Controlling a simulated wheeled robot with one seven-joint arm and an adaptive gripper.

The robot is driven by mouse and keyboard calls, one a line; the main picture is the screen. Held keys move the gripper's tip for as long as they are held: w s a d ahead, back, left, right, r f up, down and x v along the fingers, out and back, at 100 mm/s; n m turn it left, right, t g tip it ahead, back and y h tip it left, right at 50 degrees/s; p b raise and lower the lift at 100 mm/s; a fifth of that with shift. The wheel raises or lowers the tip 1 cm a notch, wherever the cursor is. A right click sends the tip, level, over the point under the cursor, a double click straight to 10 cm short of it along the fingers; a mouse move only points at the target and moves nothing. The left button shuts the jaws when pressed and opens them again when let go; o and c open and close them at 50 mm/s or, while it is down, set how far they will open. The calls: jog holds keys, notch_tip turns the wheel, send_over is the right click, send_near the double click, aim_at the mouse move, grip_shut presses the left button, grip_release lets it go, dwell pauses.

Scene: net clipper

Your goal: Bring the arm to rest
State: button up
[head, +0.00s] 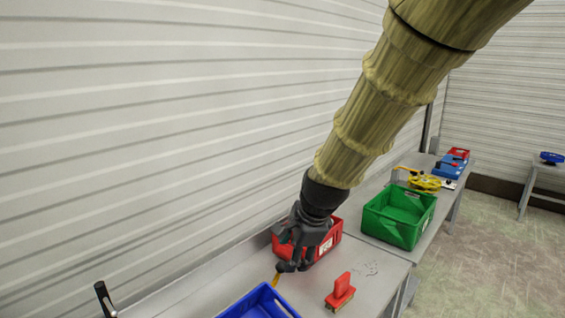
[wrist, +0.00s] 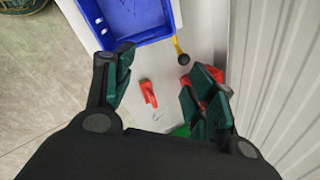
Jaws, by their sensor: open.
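My gripper (head: 292,250) hangs over the grey table at the end of my arm, in front of a red crate (head: 330,242). In the wrist view my gripper (wrist: 158,90) has its fingers spread wide apart with nothing between them. A red-handled tool (wrist: 148,92) lies on the table below and shows between the fingers. It also shows in the head view (head: 340,292), lying right of my gripper. My gripper partly hides the red crate.
A blue crate (head: 238,309) stands at the near edge of the head view, with a yellow-handled item (wrist: 181,48) beside it. A green crate (head: 372,226) stands on the table farther right. A black-handled item (head: 104,299) is at lower left. A ribbed wall runs behind the tables.

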jog(key=s+d+f+n+g+h, duration=0.1)
jog(key=s+d+f+n, duration=0.15)
jog(key=f, duration=0.65)
jog(key=s+d+f+n, duration=0.1)
jog(key=s+d+f, duration=0.25)
jog(key=f, duration=0.55)
jog(key=s+d+f+n+g+h, duration=0.15)
jog(key=d+f, duration=0.25)
jog(key=f, duration=0.5)
jog(key=s+d+f+n+g, duration=0.1)
jog(key=s+d+f+n, duration=0.2)
jog(key=s+f, duration=0.55)
jog(key=s+d+f+n, duration=0.3)
jog(key=s+f+n, duration=0.15)
jog(key=s, duration=0.65)
jog(key=s+d+f+n+g, duration=0.1)
jog(key=s+d+f+n, duration=0.15)
jog(key=s+f, duration=0.65)
notch_tip(320, 180, down, 14)
jog(key=b, duration=1.5)
jog(key=shift+s+d+f+b, duration=0.15)
jog(key=shift+s+d+b, duration=0.15)
jog(key=shift+s+d, duration=0.1)
